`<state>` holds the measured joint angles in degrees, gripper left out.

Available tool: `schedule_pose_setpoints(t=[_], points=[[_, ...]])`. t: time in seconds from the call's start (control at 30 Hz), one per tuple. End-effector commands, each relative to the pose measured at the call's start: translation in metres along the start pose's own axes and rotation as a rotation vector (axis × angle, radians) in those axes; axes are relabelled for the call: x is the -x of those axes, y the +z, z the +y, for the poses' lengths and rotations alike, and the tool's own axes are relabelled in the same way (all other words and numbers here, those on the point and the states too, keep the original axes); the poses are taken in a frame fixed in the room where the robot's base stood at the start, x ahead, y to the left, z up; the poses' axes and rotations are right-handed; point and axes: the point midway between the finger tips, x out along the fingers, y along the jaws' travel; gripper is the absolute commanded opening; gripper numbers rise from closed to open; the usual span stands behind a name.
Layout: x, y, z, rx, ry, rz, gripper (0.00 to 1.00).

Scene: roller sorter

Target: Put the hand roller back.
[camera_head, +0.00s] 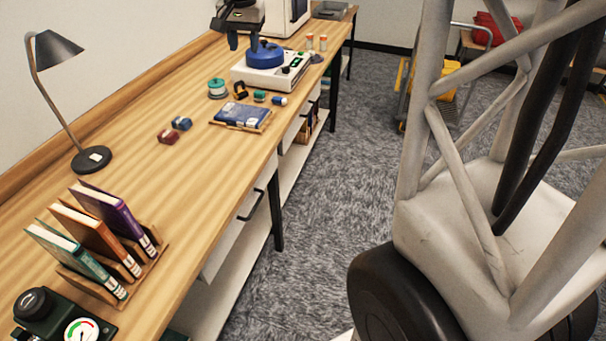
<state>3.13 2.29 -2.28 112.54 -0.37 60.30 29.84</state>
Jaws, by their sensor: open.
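I cannot pick out the hand roller for certain. A small black and orange item (240,90) stands on the bench, too small to tell what it is. Next to it lies a blue flat pack (241,114) with a light wooden edge along its front. My gripper (246,42), dark with two prongs pointing down, shows at the top of the view. Its prongs are apart and I see nothing between them. It appears just left of a blue round-topped part (265,52) on a white device (272,74); its height above the bench is unclear.
The wooden bench (150,205) carries a lamp (92,158), a book rack (148,268) and a gauge box (60,318) at the near end. Green spools (217,88) and small red and blue blocks (168,136) lie mid-bench. Bare wood lies between lamp and blocks.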

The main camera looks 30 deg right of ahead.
Motion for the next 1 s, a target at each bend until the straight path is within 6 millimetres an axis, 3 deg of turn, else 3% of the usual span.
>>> schedule_pose_setpoints(t=[0.5,1.0], points=[[0.016,0.122,0.060,0.184,-0.017,0.033,0.41],[0.002,0.237,0.120,0.364,-0.028,0.068,0.41]])
